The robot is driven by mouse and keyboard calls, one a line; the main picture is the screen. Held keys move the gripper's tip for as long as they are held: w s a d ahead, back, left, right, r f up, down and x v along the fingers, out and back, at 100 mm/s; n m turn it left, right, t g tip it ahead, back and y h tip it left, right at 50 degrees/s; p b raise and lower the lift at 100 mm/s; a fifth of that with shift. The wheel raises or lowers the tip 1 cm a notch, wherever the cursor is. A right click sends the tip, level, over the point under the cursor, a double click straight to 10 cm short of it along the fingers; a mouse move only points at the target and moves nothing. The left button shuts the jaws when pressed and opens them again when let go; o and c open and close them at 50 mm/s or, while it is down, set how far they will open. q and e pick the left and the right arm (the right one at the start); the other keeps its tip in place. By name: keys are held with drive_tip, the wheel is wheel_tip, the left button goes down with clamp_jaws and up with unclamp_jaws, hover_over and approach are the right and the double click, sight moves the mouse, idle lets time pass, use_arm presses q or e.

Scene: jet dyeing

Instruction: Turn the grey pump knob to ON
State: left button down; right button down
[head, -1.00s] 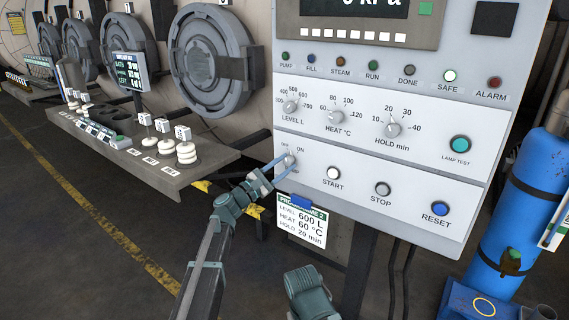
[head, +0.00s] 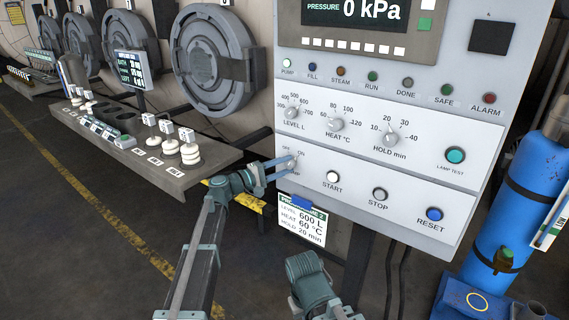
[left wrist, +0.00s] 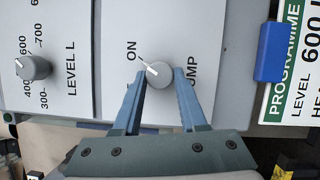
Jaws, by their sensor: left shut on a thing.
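The grey pump knob (head: 290,165) is on the lower left of the white control panel, beside the ON label. It also shows in the left wrist view (left wrist: 159,75), where its white pointer line points toward the word ON. My left gripper (head: 278,168) is shut on the knob, with one blue finger on each side of it in the left wrist view (left wrist: 158,82). The PUMP lamp (head: 287,63) is lit white, and the SAFE lamp (head: 447,90) is dark green. Part of my right arm shows at the bottom middle; its fingers are not visible.
The START (head: 333,177), STOP (head: 380,195) and RESET (head: 434,214) buttons are right of the knob. The level knob (head: 292,113) is above it. A programme card (head: 302,222) with a blue clip hangs just below. A side shelf (head: 170,180) is at left.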

use_arm(q)
drive_tip(key=shift+m, duration=0.3)
idle(0.4)
drive_tip(key=shift+c, duration=2.2)
unclamp_jaws()
drive_tip(key=v, duration=1.3)
drive_tip(key=shift+s+a, duration=0.2)
drive_tip(key=shift+a, duration=0.15)
drive_tip(key=shift+r, duration=0.1)
